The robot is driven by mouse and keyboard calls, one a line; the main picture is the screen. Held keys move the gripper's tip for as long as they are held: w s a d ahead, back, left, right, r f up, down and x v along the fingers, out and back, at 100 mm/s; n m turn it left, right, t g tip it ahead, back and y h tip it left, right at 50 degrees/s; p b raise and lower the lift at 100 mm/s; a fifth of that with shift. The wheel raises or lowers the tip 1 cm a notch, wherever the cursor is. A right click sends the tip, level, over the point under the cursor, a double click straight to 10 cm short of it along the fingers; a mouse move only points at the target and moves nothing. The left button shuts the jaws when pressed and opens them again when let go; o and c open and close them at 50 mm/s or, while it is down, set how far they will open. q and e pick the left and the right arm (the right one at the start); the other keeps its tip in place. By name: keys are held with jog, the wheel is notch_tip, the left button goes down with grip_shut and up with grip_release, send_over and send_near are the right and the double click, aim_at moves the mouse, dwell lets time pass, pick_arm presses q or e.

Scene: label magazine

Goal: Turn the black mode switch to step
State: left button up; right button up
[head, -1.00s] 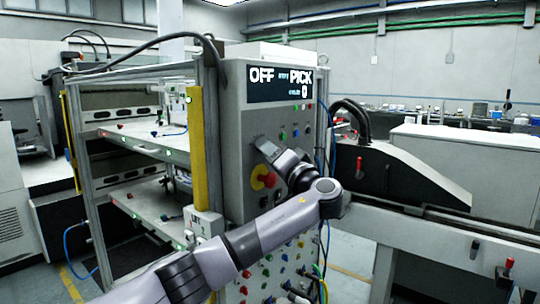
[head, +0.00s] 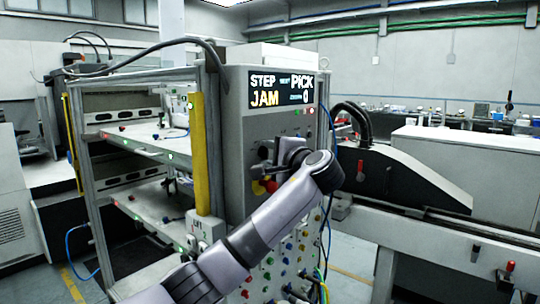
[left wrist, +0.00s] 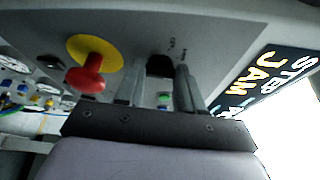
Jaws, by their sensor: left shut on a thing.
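The black mode switch (left wrist: 160,66) sits on the grey control panel (left wrist: 215,28) between my finger tips in the left wrist view. My left gripper (head: 265,160) is shut on it at the panel face; in the head view the gripper hides most of the switch. The display (head: 283,90) at the panel top reads STEP and JAM at left and PICK and 0 at right. Part of the display (left wrist: 268,78) also shows in the left wrist view. My right gripper is in no view.
A red mushroom button (left wrist: 87,76) on a yellow disc (left wrist: 95,48) stands out from the panel close beside my left fingers. Coloured buttons cover the lower panel. A yellow post (head: 201,155) and shelf frame stand left; a conveyor (head: 440,225) runs right.

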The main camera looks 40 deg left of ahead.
pick_arm(q)
jog(key=shift+m+g+h, duration=0.3)
jog(key=shift+m+h, duration=0.1)
jog(key=shift+m, duration=0.7)
jog(key=o, duration=1)
jog(key=shift+r, duration=0.1)
jog(key=shift+o, duration=0.2)
jog(key=shift+d, duration=0.1)
jog(key=b+v, duration=0.1)
jog(key=v, duration=0.6)
jog(key=shift+b, duration=0.35)
